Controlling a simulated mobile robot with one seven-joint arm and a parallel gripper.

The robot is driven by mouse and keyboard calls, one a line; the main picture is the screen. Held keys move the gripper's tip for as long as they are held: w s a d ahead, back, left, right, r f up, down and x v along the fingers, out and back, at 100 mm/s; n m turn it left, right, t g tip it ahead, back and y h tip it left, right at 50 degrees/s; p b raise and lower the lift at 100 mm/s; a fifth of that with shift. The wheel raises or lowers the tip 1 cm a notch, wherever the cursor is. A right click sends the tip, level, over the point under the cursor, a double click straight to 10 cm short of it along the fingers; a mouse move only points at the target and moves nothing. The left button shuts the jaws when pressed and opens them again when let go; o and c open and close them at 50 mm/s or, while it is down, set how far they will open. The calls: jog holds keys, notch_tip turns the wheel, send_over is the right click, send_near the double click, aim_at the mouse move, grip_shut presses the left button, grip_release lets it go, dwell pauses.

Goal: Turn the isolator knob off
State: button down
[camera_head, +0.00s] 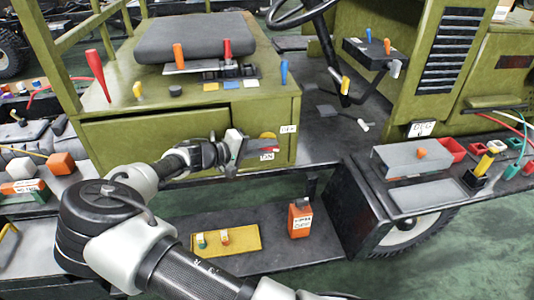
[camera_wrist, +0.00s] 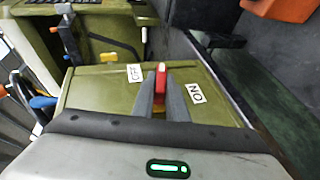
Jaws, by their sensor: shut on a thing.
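The isolator knob has a red handle (camera_wrist: 161,70), seen in the wrist view between my two grey fingertips. A bit of its yellow backing (camera_head: 268,135) shows past my gripper in the head view. The knob is on the side face of the green vehicle's box. An OFF label (camera_wrist: 134,73) is left of the handle and an ON label (camera_wrist: 196,93) is right of it in the wrist view. My gripper (camera_head: 246,146) is shut on the red handle. The fingers hide most of the knob, so its exact angle is hard to tell.
Above the knob, the box top (camera_head: 262,96) holds levers and a black seat (camera_head: 195,38). Below, a dark step (camera_head: 265,258) carries a yellow plate (camera_head: 226,240) and an orange container (camera_head: 300,219). A grey tray (camera_head: 412,160) stands on the right.

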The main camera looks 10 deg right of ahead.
jog(key=shift+w+a+f+n+t+h+b, duration=0.1)
jog(key=shift+n+t+h+b, duration=0.15)
jog(key=shift+h+b, duration=0.3)
jog(key=shift+f+n+t+h+b, duration=0.1)
jog(key=shift+n+t+h+b, duration=0.15)
jog(key=shift+h+b, duration=0.3)
jog(key=shift+r+h, duration=0.1)
jog(key=shift+h, duration=0.2)
jog(key=shift+r+b, duration=0.1)
jog(key=shift+b, duration=0.2)
jog(key=c, duration=1.8)
grip_release()
jog(key=shift+o, duration=0.2)
